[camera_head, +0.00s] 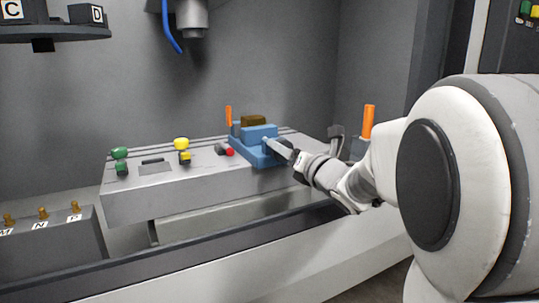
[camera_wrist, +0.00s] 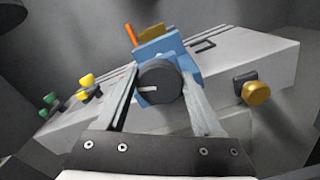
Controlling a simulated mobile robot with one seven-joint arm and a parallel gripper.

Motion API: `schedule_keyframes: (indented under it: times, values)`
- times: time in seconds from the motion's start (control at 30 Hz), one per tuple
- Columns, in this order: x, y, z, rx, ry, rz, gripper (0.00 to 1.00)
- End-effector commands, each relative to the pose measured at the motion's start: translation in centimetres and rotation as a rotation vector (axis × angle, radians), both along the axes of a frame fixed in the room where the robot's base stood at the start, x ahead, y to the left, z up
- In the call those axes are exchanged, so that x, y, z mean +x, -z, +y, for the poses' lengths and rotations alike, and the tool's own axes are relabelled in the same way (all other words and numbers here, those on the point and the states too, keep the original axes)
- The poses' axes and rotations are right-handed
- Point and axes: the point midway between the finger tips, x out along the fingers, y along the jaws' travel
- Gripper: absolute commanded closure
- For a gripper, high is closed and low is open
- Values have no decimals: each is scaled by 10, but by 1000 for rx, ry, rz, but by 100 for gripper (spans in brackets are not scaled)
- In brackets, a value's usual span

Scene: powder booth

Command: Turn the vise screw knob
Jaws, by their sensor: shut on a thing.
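The blue vise (camera_head: 262,132) stands on the grey slotted table, with a brown block (camera_head: 253,120) at its top. The vise also shows at the top middle of the wrist view (camera_wrist: 160,47). The vise screw knob (camera_wrist: 158,82) is a round black knob with a short white mark lying nearly level, facing the wrist camera. My gripper (camera_head: 275,146) reaches in from the right at the front of the vise. In the wrist view its two fingers (camera_wrist: 158,72) lie on both sides of the knob, shut on it. The knob is hidden in the head view.
The grey table (camera_head: 190,190) carries green (camera_head: 120,160) and yellow (camera_head: 183,150) fittings at left and a red-tipped part (camera_head: 229,152) beside the vise. Orange handles stand behind the vise (camera_head: 229,115) and at right (camera_head: 369,121). A gold knob (camera_wrist: 257,93) is right of my fingers.

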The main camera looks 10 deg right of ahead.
Motion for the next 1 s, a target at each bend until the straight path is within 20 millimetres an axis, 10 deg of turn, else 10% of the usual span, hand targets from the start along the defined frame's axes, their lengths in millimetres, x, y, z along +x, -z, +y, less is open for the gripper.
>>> schedule_keyframes:
  times: [1.0]
  values:
    - [0, 5, -2, 918, 1, 303, 87]
